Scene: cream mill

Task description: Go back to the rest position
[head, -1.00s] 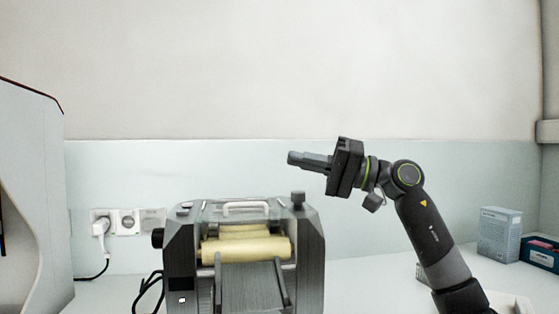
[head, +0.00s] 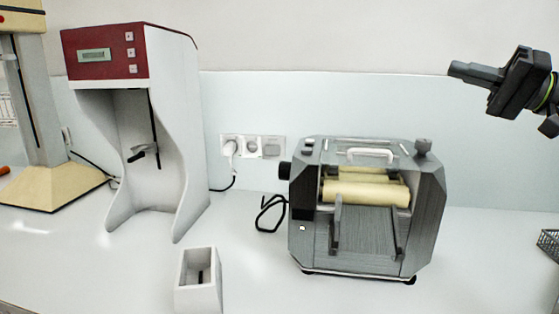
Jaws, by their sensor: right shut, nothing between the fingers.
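My right gripper (head: 468,73) is at the upper right of the head view, raised in front of the wall. Its fingers point left and are shut with nothing between them. The cream mill (head: 365,215) stands on the bench below and to the left of it, a grey machine with pale yellow rollers (head: 366,192) and a white handle on top. The gripper is well apart from the mill. My left gripper does not show.
A white machine with a red panel (head: 105,53) stands left of the mill. A small white open box (head: 199,282) is at the front. A beige stand (head: 50,188) is at far left, a dark wire basket (head: 548,243) at the right edge. Wall sockets (head: 252,147) hold a plug.

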